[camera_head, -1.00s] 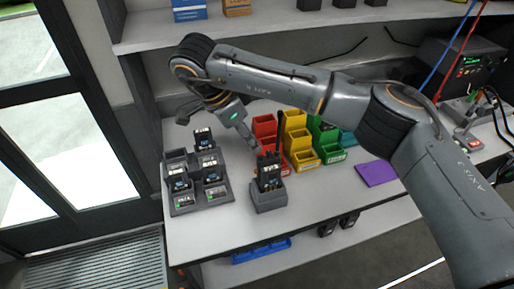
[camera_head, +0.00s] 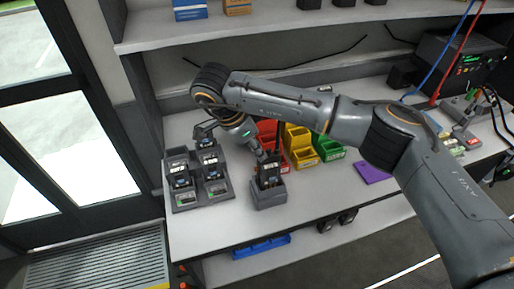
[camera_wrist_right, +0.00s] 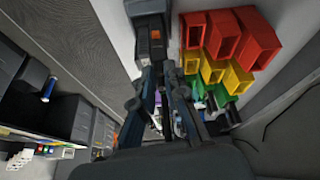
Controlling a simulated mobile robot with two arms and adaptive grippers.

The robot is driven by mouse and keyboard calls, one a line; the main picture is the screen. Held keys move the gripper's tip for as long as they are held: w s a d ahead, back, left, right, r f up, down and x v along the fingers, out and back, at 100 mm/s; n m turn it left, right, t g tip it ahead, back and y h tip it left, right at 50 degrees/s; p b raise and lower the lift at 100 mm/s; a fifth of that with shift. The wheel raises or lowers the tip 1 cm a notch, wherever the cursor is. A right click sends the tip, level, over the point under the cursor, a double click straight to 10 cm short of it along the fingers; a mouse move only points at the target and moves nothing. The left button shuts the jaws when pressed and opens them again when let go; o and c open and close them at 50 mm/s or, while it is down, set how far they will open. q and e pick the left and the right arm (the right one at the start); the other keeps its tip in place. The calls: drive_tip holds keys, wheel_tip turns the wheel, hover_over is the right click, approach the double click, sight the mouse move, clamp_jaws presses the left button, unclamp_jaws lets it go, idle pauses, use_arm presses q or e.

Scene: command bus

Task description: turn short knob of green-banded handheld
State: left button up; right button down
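A dark handheld (camera_head: 268,172) stands upright in a single grey dock (camera_head: 268,196) near the front of the bench. Its antenna rises at the top. I cannot make out a green band on it or tell its short knob apart. My right gripper (camera_head: 264,153) points down at the top of this handheld, very close to it; contact cannot be told. In the right wrist view the two fingers (camera_wrist_right: 159,68) show a narrow gap with nothing clearly between them, and the handheld (camera_wrist_right: 156,44) lies just beyond the tips. My left gripper is out of view.
A grey multi-slot rack (camera_head: 186,202) with several handhelds stands to the left. Red (camera_head: 268,131), yellow (camera_head: 300,148) and green (camera_head: 328,148) bins stand behind the dock. A purple mat (camera_head: 372,172) lies to the right, partly under my arm. The bench front is clear.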

drive_tip(key=shift+w+f+m+b, duration=0.15)
drive_tip(key=shift+m+b, duration=0.15)
drive_tip(key=shift+b, duration=0.15)
drive_tip(key=m+g+b, duration=0.1)
drive_tip(key=m+b, duration=0.1)
drive_tip(key=m, duration=0.1)
drive_tip(key=shift+w+a+m+g+b, duration=0.1)
drive_tip(key=shift+m+g+b, duration=0.2)
drive_tip(key=shift+m+g, duration=0.1)
drive_tip(key=c, duration=1.4)
unclamp_jaws()
drive_tip(key=shift+o, duration=0.2)
drive_tip(key=shift+r, duration=0.25)
drive_tip(key=v, duration=1.1)
drive_tip(key=shift+a+r, duration=0.3)
